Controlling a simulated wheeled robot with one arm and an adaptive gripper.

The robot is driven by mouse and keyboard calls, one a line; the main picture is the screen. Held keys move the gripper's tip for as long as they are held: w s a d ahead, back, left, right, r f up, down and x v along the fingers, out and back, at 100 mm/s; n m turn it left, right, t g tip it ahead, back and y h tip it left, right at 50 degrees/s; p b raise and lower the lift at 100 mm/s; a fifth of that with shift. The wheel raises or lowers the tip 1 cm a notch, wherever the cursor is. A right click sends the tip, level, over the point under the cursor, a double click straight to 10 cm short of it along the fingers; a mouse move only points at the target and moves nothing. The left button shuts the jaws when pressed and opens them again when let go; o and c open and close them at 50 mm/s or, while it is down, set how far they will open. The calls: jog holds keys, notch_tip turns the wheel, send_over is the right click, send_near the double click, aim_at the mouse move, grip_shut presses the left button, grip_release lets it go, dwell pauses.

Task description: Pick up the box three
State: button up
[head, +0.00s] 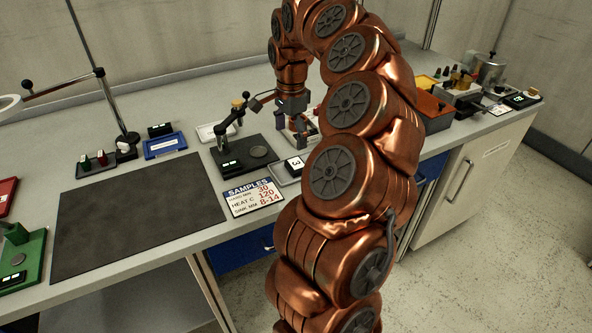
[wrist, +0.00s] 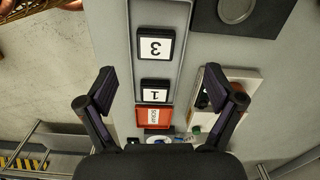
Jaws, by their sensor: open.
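Box three is a small dark box with a white label bearing a 3 (head: 295,163).
A black lever device (head: 240,157) stands just left. A SAMPLES card (head: 254,198) lies in front. An orange bin (head: 432,113) stands right. The dark mat (head: 135,220) is bare.

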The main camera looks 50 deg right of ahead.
aim_at(298, 162)
jog(key=shift+s+d+f+m, duration=0.2)
jog(key=shift+d+f+m, duration=0.15)
jog(key=shift+d, duration=0.2)
jog(key=shift+s+d+f+m, duration=0.15)
jog(key=shift+d+f+m, duration=0.15)
jog(key=shift+d, duration=0.2)
jog(key=shift+f, duration=0.3)
jog(key=shift+s+a+f+p, duration=0.15)
jog(key=shift+f+p, duration=0.3)
jog(key=shift+f, duration=0.95)
jog(key=shift+s+a+f+p, duration=0.1)
jog(key=shift+f+p, duration=0.35)
jog(key=shift+f, duration=0.9)
jog(key=shift+d+f, duration=0.1)
jog(key=shift+f, duration=0.6)
jog(key=c, duration=1.2)
jog(key=shift+c, duration=0.3)
